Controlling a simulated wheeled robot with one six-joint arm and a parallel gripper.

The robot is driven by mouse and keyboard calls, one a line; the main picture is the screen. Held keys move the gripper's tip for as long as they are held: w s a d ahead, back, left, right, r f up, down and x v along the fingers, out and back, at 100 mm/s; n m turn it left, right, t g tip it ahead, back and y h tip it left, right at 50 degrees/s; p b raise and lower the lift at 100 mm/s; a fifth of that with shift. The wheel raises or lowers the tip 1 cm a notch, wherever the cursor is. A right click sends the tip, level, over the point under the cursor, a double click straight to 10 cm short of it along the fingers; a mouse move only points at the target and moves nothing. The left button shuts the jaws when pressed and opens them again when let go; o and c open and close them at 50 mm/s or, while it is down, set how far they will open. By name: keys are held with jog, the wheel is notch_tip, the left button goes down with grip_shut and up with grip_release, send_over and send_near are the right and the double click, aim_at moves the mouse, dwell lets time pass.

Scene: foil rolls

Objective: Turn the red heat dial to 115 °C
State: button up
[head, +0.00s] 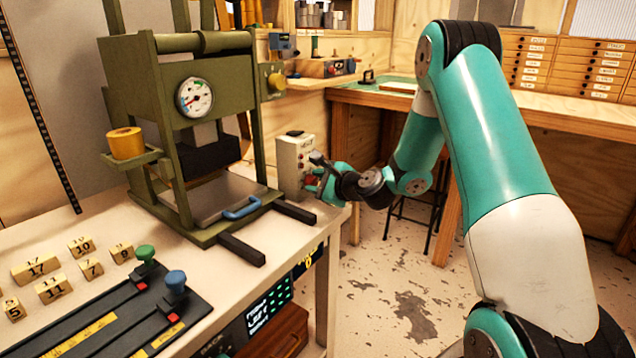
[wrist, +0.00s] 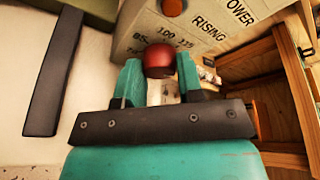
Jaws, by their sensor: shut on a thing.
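The red heat dial (wrist: 159,60) shows in the wrist view as a round red knob on the front of a pale control box (wrist: 213,32). The box face carries printed marks that read about 85, 100 and 115, with the words RISING and POWER. My gripper (wrist: 160,76) has one teal finger on each side of the dial and is shut on it. No pointer is visible on the dial, so I cannot tell its setting. In the head view the box (head: 291,160) stands at the bench's right end, with my gripper (head: 318,182) at its front; the fingers largely hide the dial.
A green press (head: 210,92) with a round gauge (head: 195,97) stands left of the box. Its dark base rails (head: 241,249) reach toward the bench edge. A second dark reddish-brown part (wrist: 172,6) sits on the box above the dial. Floor right of the bench is open.

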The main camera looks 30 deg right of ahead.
jog(key=shift+f+b, duration=0.1)
jog(key=shift+b, duration=0.2)
jog(key=n+b, duration=0.1)
jog(key=b, duration=0.1)
jog(key=n+t+h+b, duration=0.1)
jog(key=n+b, duration=0.1)
jog(key=b, duration=0.1)
jog(key=shift+a+f+n, duration=0.15)
jog(key=shift+f+n, duration=0.15)
jog(key=shift+f, duration=0.05)
jog(key=n+t+h+b, duration=0.1)
jog(key=n+b, duration=0.2)
jog(key=b, duration=0.2)
jog(key=shift+n+t+b, duration=0.3)
jog(key=shift+n+b, duration=0.1)
jog(key=shift+b, duration=0.25)
jog(key=shift+r, duration=0.15)
jog(key=o, duration=0.9)
